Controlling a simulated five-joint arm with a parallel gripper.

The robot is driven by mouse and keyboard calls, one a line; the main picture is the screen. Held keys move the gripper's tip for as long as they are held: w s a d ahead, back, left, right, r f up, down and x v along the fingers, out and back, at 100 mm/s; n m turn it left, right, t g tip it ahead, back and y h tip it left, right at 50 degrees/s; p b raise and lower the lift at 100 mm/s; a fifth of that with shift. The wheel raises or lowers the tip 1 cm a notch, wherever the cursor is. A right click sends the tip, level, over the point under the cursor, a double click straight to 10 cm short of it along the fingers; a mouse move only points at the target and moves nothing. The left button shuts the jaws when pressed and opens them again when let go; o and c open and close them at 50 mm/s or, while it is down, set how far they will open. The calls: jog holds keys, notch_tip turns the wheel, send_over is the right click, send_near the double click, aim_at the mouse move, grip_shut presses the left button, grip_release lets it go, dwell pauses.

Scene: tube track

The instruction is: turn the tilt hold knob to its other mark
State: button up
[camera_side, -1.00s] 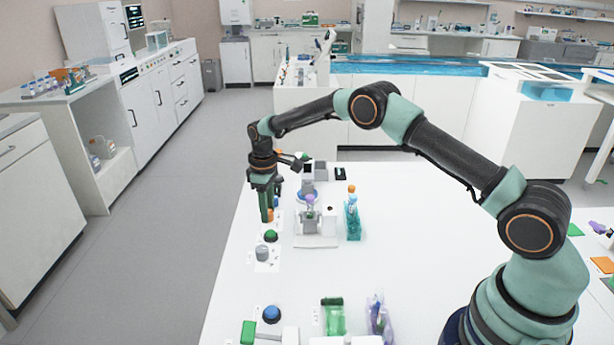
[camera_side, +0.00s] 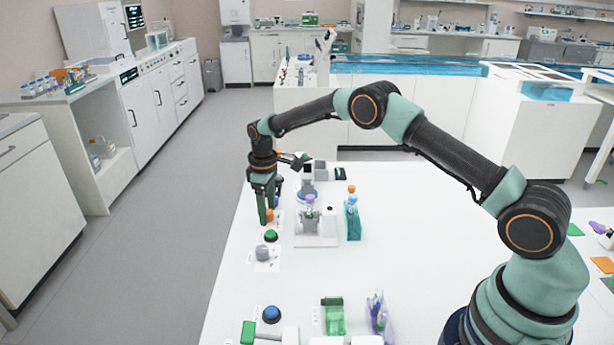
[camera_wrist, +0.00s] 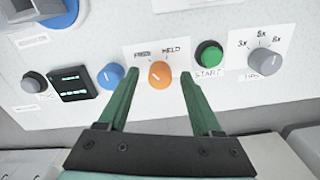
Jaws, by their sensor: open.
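The orange tilt hold knob (camera_wrist: 159,74) sits on a white plate with two marks, one reading HELD and the other apparently FREE. Its pale pointer line is small, and I cannot tell for sure which mark it faces. My gripper (camera_wrist: 160,82) is open in the wrist view, its two green fingers on either side of the knob with gaps between. In the side view my gripper (camera_side: 266,215) points down at the table's left edge, and a bit of the orange knob (camera_side: 270,215) shows beside the fingers.
A green START button (camera_wrist: 208,54) and a grey dial (camera_wrist: 265,62) marked 3x, 5x, 8x lie right of the knob. A blue knob (camera_wrist: 110,76) and a dark display (camera_wrist: 72,84) lie left. A blue tube rack (camera_side: 352,220) stands to the right in the side view.

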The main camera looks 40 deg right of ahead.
notch_tip(320, 180, up, 12)
dwell(0.5)
